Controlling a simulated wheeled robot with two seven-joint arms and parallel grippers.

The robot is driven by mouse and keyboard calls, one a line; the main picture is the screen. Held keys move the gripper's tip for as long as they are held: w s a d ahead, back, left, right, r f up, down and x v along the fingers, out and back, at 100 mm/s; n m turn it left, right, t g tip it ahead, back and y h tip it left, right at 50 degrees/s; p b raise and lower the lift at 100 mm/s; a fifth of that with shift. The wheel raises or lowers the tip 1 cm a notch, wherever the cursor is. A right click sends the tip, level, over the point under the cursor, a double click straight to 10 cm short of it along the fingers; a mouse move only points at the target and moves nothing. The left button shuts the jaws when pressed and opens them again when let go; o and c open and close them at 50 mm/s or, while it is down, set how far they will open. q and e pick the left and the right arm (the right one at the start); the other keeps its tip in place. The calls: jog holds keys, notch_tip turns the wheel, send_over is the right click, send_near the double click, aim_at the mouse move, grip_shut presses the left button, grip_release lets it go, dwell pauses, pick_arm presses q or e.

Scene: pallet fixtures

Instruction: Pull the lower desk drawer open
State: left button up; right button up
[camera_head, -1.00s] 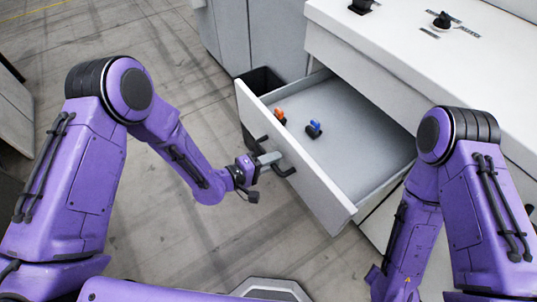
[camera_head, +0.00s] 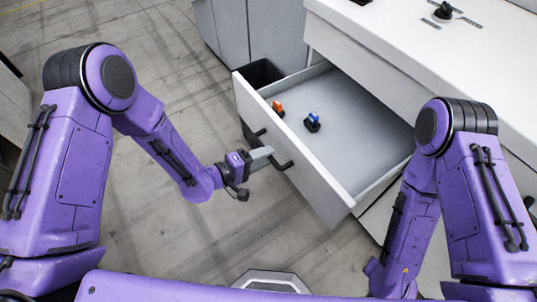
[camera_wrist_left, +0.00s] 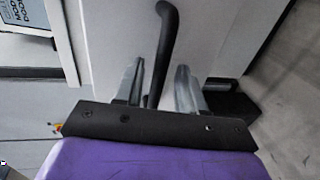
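A white desk drawer (camera_head: 310,165) stands pulled well out of the desk, its grey interior showing. A white surface shows below its right end; I cannot tell which drawer level this is. Its dark bar handle (camera_head: 287,165) is on the front face, and also shows in the left wrist view (camera_wrist_left: 168,40). My left gripper (camera_head: 268,153) is at the handle. In the left wrist view its two grey fingers (camera_wrist_left: 158,88) are apart, with the bar running down between them and gaps on both sides. My right arm hangs in front of the desk; its gripper is not visible.
An orange-and-black item (camera_head: 278,109) and a blue-and-black item (camera_head: 312,122) lie in the drawer. A dark bin (camera_head: 262,74) stands behind it, near a grey cabinet (camera_head: 240,30). The white desk top (camera_head: 440,60) is above. Concrete floor (camera_head: 150,235) is clear in front.

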pick_arm(q)
jog(key=b+v, duration=0.1)
jog(key=v, duration=0.7)
jog(key=shift+s+a, duration=0.1)
jog(key=s+a+f+m+y, duration=0.1)
jog(key=s+a+f+y, duration=0.3)
jog(key=a+f+y, duration=0.65)
jog(key=s+a+f+g+y, duration=0.2)
jog(key=s+a+f+g, duration=0.1)
jog(key=s, duration=0.5)
jog(key=s+a+f+g+y, duration=0.3)
jog(key=s+a+f, duration=0.1)
jog(key=s, duration=0.4)
jog(key=shift+s+a+f, duration=0.15)
jog(key=shift+s+a, duration=0.15)
jog(key=shift+a, duration=0.3)
dwell(1.4)
